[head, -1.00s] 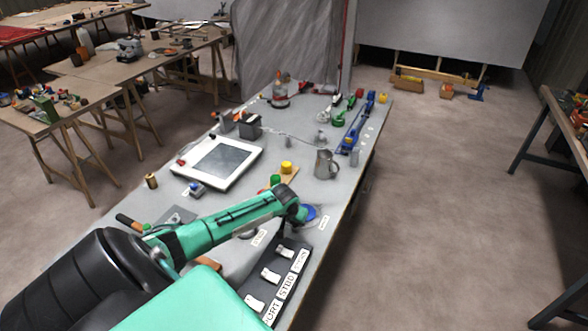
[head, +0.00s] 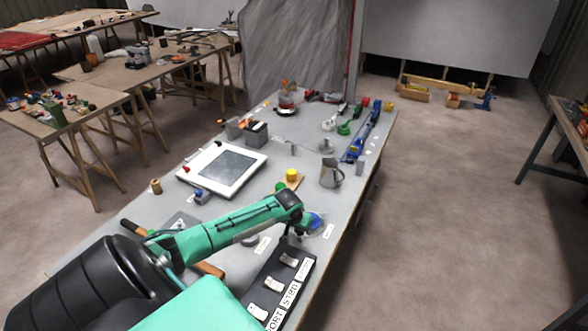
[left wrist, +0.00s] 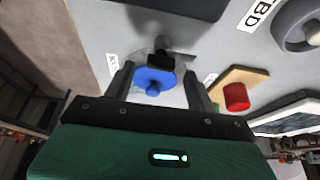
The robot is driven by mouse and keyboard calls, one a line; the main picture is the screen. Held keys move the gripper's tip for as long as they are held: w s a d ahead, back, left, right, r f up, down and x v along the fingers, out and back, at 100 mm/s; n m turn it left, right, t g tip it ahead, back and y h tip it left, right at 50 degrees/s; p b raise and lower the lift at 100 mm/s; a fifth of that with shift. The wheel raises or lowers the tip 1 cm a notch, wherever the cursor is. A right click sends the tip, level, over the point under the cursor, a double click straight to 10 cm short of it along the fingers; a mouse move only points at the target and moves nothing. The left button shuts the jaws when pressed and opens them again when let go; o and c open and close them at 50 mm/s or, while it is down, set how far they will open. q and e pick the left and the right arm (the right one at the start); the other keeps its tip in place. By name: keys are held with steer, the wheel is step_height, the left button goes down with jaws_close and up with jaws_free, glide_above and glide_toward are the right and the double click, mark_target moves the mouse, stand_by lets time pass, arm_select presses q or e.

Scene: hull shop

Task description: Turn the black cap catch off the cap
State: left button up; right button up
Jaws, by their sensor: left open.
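A blue cap (head: 316,221) with a small blue knob lies near the right edge of the grey bench, partly hidden by my left gripper in the head view. In the left wrist view the blue cap (left wrist: 153,77) sits between my fingers. The black cap catch (left wrist: 163,59) is just beyond it, at the cap's far edge. My left gripper (left wrist: 159,77) is open, one finger on each side of the cap; I cannot tell whether they touch it. The left gripper (head: 305,228) points down at the cap in the head view. My right gripper is not in view.
A dark panel (head: 268,277) with white switches and labels is in front of the cap. A wooden board with a yellow cylinder (head: 292,175), a metal jug (head: 331,173) and a white framed screen (head: 222,170) stand farther back. The bench's right edge is close.

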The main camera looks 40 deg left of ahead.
arm_select(q)
steer(key=b+v, duration=0.2)
steer(key=v, duration=1)
steer(key=shift+d, duration=0.1)
